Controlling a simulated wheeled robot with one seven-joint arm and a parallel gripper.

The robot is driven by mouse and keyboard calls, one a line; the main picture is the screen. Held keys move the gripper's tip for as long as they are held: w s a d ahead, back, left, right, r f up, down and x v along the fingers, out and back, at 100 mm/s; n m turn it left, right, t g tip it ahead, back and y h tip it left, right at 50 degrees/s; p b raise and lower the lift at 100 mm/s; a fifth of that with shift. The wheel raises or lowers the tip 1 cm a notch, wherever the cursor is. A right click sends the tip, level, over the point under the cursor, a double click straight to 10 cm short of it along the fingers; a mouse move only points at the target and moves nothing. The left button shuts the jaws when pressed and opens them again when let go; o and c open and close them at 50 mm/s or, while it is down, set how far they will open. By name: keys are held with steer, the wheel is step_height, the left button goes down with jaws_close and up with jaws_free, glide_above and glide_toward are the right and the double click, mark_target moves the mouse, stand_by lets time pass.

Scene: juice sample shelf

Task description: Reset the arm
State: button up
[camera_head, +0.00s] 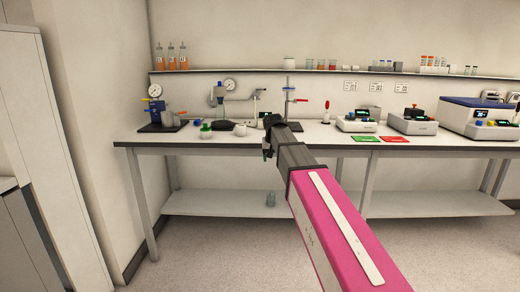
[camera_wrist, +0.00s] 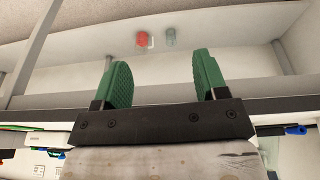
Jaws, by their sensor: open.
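My arm reaches forward to the front edge of the lab bench (camera_head: 200,142). My gripper (camera_wrist: 164,75) is open, with two green pads apart and nothing between them. In the head view it is mostly hidden behind the arm's dark end. In the wrist view a red container (camera_wrist: 142,39) and a clear container (camera_wrist: 171,38) sit beyond the fingers on the bench's lower shelf, apart from the gripper.
A wall shelf (camera_head: 330,72) holds orange bottles (camera_head: 172,60) and jars. The floor before the bench is clear.

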steer(key=s+d+f+g, duration=0.1)
steer(key=s+d+f, duration=0.3)
steer(key=s+f, duration=0.5)
steer(key=s+d+f+g, duration=0.1)
steer(key=s+d+f, duration=0.3)
steer(key=s+f, duration=0.5)
steer(key=s+d+f+g, duration=0.1)
steer(key=s+d+f, duration=0.4)
steer(key=s+f, duration=0.4)
step_height(320, 180, down, 4)
steer(key=shift+s+r, duration=0.1)
steer(key=shift+s, duration=0.15)
